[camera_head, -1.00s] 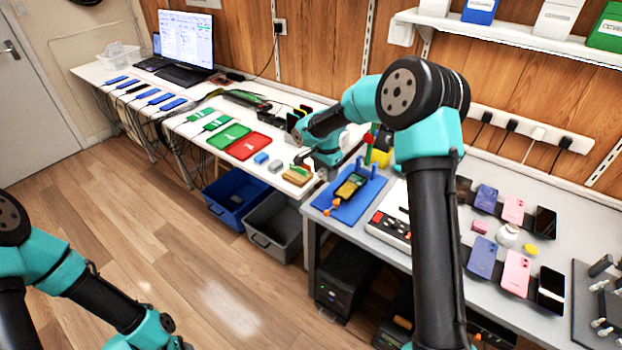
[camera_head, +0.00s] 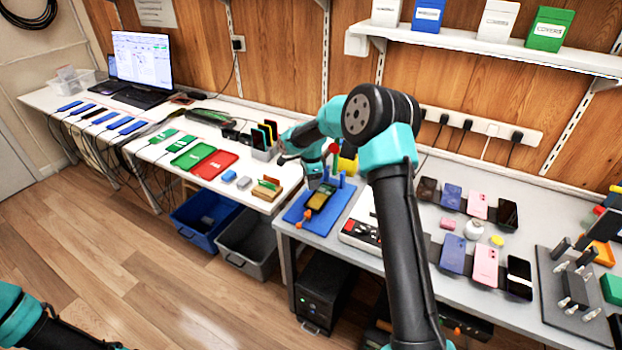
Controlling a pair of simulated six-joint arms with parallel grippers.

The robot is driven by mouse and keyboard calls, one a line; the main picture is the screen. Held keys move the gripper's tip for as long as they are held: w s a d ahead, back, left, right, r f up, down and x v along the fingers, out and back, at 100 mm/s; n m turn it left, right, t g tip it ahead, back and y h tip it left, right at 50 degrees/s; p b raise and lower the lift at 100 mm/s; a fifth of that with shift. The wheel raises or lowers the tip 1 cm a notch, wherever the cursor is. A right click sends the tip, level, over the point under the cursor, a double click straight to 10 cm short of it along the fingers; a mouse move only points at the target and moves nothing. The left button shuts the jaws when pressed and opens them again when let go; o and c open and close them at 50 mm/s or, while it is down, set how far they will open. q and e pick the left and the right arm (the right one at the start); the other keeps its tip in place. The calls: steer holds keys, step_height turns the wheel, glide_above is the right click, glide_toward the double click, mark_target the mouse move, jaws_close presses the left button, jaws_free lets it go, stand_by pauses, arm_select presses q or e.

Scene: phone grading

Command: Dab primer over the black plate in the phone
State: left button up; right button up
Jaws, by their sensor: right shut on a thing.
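The phone (camera_head: 317,201) lies on the blue mat (camera_head: 336,213) at the left end of the grey workbench. Its face looks dark with a yellow area; I cannot make out the black plate. My right gripper (camera_head: 314,182) is at the far end of the phone, with its fingers pointing down. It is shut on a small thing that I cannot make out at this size. I cannot tell whether that thing touches the phone. My left arm shows only in the bottom left corner, and its gripper is out of view.
A tan block (camera_head: 266,190) sits on the white table to the left. A red-and-white box (camera_head: 360,232) is right of the mat. Several phones (camera_head: 485,265) lie farther right.

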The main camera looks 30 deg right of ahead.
mark_target(318, 200)
steer(key=shift+f, duration=3.6)
steer(key=shift+s+d+r, duration=0.1)
steer(key=shift+s+d, duration=0.05)
steer(key=shift+s, duration=0.15)
steer(key=shift+s+d, duration=0.45)
steer(key=shift+s, duration=0.2)
steer(key=shift+s+d, duration=0.4)
steer(key=shift+s, duration=0.25)
steer(key=shift+s+d+f, duration=0.1)
steer(key=shift+d+f, duration=0.1)
steer(key=shift+d, duration=0.3)
steer(key=shift+w+r, duration=0.2)
steer(key=shift+w, duration=0.15)
steer(key=shift+w+a+f, duration=0.2)
steer(key=shift+w+a, duration=0.25)
steer(key=shift+w, duration=0.25)
steer(key=shift+w+a+r, duration=0.15)
steer(key=shift+w+a, duration=0.45)
steer(key=shift+w, duration=0.35)
steer(key=shift+w+d, duration=0.2)
steer(key=shift+d, duration=0.25)
steer(key=shift+s+d, duration=0.55)
steer(key=shift+s, duration=0.3)
steer(key=shift+s+d, duration=0.5)
steer(key=shift+s, duration=0.35)
step_height(318, 200, up, 8)
steer(key=shift+w+a, duration=0.1)
